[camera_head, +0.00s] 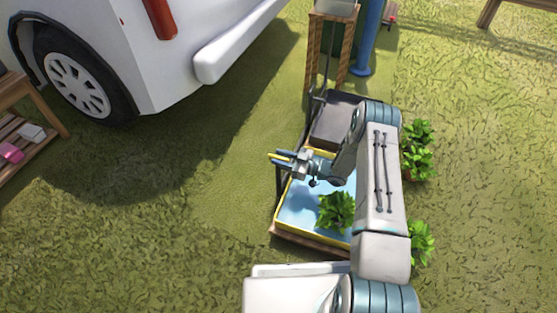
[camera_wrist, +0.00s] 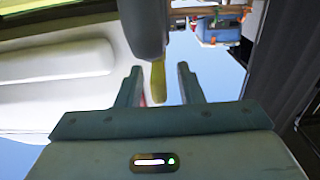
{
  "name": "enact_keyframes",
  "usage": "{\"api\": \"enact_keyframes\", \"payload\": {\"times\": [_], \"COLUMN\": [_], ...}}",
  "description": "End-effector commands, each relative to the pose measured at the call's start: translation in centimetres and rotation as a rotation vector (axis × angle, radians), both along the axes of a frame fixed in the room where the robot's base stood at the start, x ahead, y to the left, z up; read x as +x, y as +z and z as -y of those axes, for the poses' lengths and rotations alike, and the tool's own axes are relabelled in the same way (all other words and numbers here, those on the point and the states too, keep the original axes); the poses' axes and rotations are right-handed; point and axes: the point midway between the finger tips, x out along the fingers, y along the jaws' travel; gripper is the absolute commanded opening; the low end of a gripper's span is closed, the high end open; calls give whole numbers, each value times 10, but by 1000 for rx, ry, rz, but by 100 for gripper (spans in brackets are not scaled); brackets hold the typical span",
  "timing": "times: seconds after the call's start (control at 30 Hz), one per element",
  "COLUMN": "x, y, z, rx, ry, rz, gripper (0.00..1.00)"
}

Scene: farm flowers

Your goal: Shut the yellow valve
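The yellow valve handle (camera_wrist: 158,82) shows in the wrist view as a short yellow lever below a dark grey body. My gripper (camera_wrist: 162,82) is open, with one finger on each side of the lever. A gap shows between the lever and each finger, so it is not clamped. In the head view my gripper (camera_head: 272,158) points left over the left edge of the blue tray, with a bit of yellow at its fingertips. The rest of the valve is hard to make out there.
A blue tray (camera_head: 297,205) with a yellow rim holds a leafy plant (camera_head: 336,211). A dark box (camera_head: 335,125) and a wooden stand (camera_head: 312,60) are behind it. A white vehicle (camera_head: 180,50) stands at upper left. Grass left of the tray is clear.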

Motion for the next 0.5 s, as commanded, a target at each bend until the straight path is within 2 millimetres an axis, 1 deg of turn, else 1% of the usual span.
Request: {"api": "enact_keyframes", "payload": {"times": [0.13, 0.4, 0.43, 0.47, 0.5], "x": [4, 4, 4, 4, 4], "y": [-1, 0, 0, 0, 0], "z": [-8, -10, -10, -10, -10], "rx": [-1, -1, -1, -1, -1], "ry": [-1, -1, -1, -1, -1], "rz": [0, 0, 0, 0, 0], "gripper": [34, 34, 31, 22, 11]}}
